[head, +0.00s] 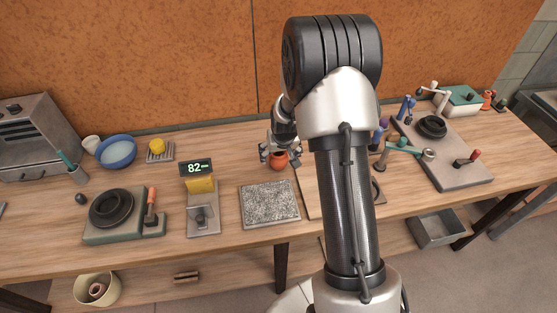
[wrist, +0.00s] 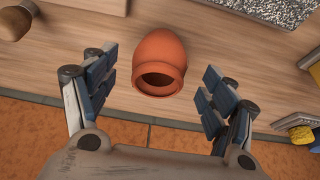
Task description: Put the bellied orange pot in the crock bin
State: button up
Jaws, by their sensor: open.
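The bellied orange pot (head: 279,161) is on the workbench near the back wall, just left of my arm. In the wrist view the pot (wrist: 160,52) shows its round belly and its dark open mouth, which faces the gripper side. My gripper (head: 279,154) is open at the pot. In the wrist view its fingers (wrist: 158,76) are spread to either side of the pot, with a gap on each side. A cream round bin (head: 80,292) stands on the lower shelf at left, with a brownish ring-shaped piece inside; no label shows.
A speckled grey slab (head: 269,219) lies in front of the pot. A scale (head: 203,217) with a lit display stands left of it. A blue bowl (head: 117,165) and a dark wheel (head: 111,207) are further left. A grey metal tray (head: 436,230) sits low at right.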

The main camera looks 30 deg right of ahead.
jog(key=b+x, duration=0.1)
jog(key=x, duration=0.3)
jog(key=shift+w+d+f, duration=0.1)
jog(key=shift+w+f, duration=0.1)
jog(key=shift+f, duration=0.15)
jog(key=c, duration=1.2)
jog(key=shift+r, duration=0.1)
jog(key=shift+c, duration=0.7)
jog(key=shift+r, duration=0.1)
